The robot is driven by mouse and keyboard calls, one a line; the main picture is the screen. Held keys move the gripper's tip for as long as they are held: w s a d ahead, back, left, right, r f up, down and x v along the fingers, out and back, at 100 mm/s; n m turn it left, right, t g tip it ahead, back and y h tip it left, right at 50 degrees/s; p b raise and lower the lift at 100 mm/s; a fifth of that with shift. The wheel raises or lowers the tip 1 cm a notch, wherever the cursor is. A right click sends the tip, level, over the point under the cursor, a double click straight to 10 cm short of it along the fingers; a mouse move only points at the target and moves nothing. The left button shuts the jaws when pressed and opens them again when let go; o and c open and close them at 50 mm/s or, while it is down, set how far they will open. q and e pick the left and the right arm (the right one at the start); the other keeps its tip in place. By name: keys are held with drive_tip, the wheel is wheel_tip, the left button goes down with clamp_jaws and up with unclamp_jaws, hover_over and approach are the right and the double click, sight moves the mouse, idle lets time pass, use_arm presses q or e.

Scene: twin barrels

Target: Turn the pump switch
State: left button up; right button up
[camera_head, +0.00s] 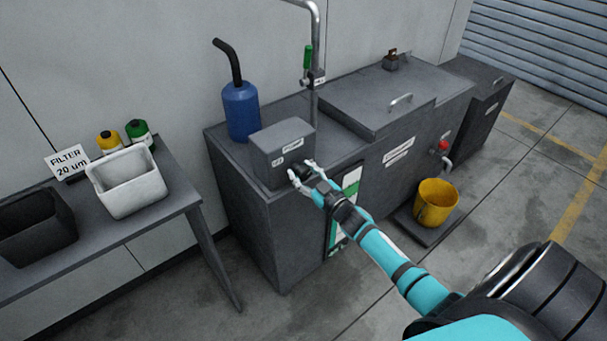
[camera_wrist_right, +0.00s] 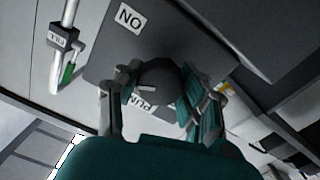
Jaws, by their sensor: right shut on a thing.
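The pump switch is a dark round knob with a pale pointer mark (camera_wrist_right: 160,80), on the front of a grey switch box (camera_head: 278,148). The box stands on the near left end of the grey machine. A label reading "NO", seen upside down or turned, and a partly covered "PUM…" label show beside the knob in the right wrist view. My right gripper (camera_head: 302,174) is at the box front with its fingers on either side of the knob, shut on it. In the head view the fingers mostly hide the knob. My left gripper is not in view.
A blue bottle with a black spout (camera_head: 241,110) stands behind the box, near a pipe with a green-handled valve (camera_head: 307,58). A yellow bucket (camera_head: 435,203) is on the floor right. A side table (camera_head: 180,190) holds bins and small canisters at left.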

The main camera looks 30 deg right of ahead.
drive_tip(key=n+b, duration=0.1)
drive_tip(key=n, duration=0.5)
drive_tip(key=shift+f+n+b, duration=0.1)
drive_tip(key=shift+n+b, duration=0.2)
drive_tip(key=shift+b, duration=0.05)
drive_tip(key=n+b, duration=0.2)
drive_tip(key=n, duration=0.4)
drive_tip(key=shift+n+y, duration=0.3)
drive_tip(key=o, duration=1.2)
drive_tip(key=s, duration=1.2)
drive_tip(key=shift+d+f, duration=0.15)
drive_tip(key=shift+d, duration=0.25)
